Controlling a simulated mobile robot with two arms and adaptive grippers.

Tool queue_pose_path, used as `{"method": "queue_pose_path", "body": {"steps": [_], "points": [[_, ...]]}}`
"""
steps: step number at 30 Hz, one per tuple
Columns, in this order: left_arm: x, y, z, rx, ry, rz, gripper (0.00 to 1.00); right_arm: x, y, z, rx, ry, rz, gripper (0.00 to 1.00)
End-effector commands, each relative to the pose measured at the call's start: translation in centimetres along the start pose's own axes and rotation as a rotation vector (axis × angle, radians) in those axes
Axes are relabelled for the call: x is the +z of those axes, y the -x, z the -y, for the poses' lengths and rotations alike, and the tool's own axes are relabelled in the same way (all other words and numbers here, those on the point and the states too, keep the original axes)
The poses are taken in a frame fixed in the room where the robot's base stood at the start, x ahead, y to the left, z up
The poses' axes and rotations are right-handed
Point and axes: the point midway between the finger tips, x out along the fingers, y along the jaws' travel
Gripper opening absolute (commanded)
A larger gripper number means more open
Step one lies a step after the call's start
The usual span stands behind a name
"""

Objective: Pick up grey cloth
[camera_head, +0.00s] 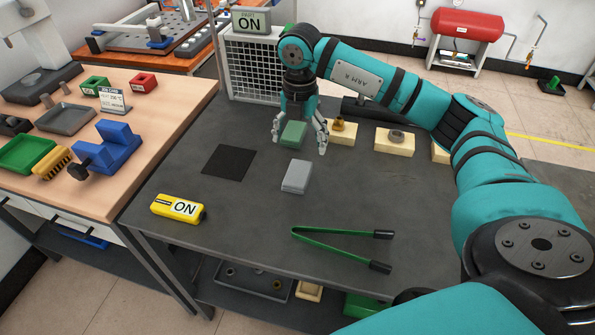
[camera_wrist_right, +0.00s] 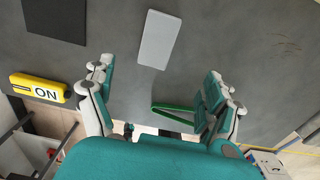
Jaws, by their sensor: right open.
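The grey cloth (camera_head: 297,177) is a small light grey rectangle lying flat on the dark table. It also shows in the wrist view (camera_wrist_right: 158,38), above and between the fingertips. My right gripper (camera_head: 299,146) is open, pointing down above the table, just behind the cloth as the head view shows it. In the wrist view its spread fingers (camera_wrist_right: 156,72) are apart from the cloth, with nothing seen held. A greenish part between the fingers in the head view cannot be told clearly. My left gripper is not in view.
On the same table lie a black mat (camera_head: 229,162), a yellow ON box (camera_head: 178,208) and green tongs (camera_head: 335,236). Cream blocks (camera_head: 394,142) stand at the back right, and a mesh cage (camera_head: 252,68) at the back. A wooden bench (camera_head: 150,100) is at left.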

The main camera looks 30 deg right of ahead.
Motion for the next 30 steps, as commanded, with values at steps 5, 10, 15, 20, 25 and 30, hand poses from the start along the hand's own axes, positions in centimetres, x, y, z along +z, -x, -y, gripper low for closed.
{"method": "queue_pose_path", "body": {"steps": [5, 10, 15, 20, 25, 30], "points": [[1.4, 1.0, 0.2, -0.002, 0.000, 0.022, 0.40, -0.1, -3.7, 0.0, -0.003, 0.000, -0.003, 0.87], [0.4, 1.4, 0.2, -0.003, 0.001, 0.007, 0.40, 0.0, -6.2, 0.0, -0.001, 0.000, -0.002, 0.87], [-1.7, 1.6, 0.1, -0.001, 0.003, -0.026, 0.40, 0.0, -7.1, -0.1, 0.000, 0.001, 0.000, 0.87], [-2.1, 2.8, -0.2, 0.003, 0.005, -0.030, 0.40, -0.1, -9.1, -0.5, -0.002, 0.000, -0.003, 0.87], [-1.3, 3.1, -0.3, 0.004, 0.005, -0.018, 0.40, 0.0, -11.5, -0.6, 0.000, 0.000, -0.001, 0.87], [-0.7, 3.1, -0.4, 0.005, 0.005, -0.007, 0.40, 0.0, -12.1, -0.6, 0.001, 0.001, 0.000, 0.87]]}}
